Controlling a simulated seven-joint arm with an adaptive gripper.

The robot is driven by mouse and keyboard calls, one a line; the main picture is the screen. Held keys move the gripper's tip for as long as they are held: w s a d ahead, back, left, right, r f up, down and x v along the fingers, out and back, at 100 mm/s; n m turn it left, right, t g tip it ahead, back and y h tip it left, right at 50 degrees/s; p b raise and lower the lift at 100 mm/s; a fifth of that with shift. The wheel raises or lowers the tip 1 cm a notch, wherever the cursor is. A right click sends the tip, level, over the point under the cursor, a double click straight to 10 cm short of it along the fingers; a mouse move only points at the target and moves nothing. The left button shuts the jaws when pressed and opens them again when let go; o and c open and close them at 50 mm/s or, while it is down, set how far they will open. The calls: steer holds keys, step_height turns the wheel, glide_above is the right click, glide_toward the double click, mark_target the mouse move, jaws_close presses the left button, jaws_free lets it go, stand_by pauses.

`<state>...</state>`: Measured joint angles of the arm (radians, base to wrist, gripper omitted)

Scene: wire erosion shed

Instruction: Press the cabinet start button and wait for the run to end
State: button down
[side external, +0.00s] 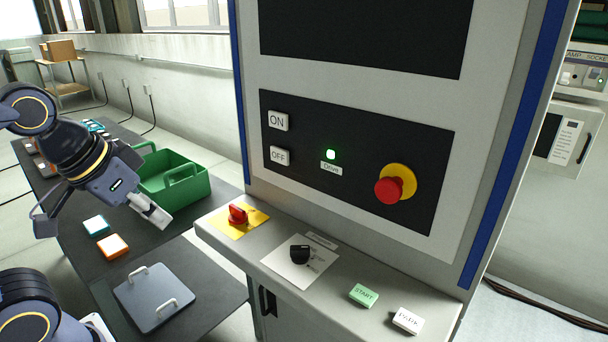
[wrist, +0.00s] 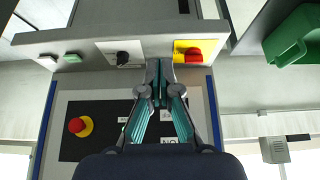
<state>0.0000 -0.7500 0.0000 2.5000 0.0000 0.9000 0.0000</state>
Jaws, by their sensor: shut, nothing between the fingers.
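The green START button (side external: 363,295) is on the front ledge of the cabinet (side external: 330,272), towards its right end. It also shows in the wrist view (wrist: 72,58), at the left. The white PARK button (side external: 408,320) is just right of START in the side view. My gripper (side external: 163,224) is shut and empty, left of the ledge and next to the green crate. In the wrist view its fingertips (wrist: 160,68) overlap the ledge between the black knob and the red switch. They are well apart from START. The Drive lamp (side external: 331,154) glows green.
A red rotary switch (side external: 237,214) and a black knob (side external: 299,253) stand up from the ledge. A red emergency stop (side external: 389,190) juts from the panel above. A green crate (side external: 206,190), coloured blocks and a grey handled plate (side external: 148,306) lie on the dark table.

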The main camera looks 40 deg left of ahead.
stand_by(0.4)
steer(key=w+d+r+n+t+h, duration=0.1)
steer(key=w+d+r+t+h, duration=0.1)
steer(key=w+d+r+t, duration=0.45)
steer(key=w+d+r+n+t+h, duration=0.1)
steer(key=w+d+r+h, duration=0.2)
steer(key=w+r, duration=0.6)
steer(key=w+d+f+n+g+y, duration=0.1)
steer(key=w+d+f+n, duration=0.1)
steer(key=w+d+f, duration=0.3)
steer(key=w+d+f+n+g+y, duration=0.1)
steer(key=w+d+f+n+y, duration=0.15)
steer(key=f, duration=0.35)
steer(key=s+d+f+m+g+h, duration=0.1)
steer(key=s+d+f+g, duration=0.1)
steer(key=d+f, duration=0.6)
steer(key=shift+s+d, duration=0.35)
steer(key=shift+s, duration=0.25)
steer(key=shift+f, duration=0.1)
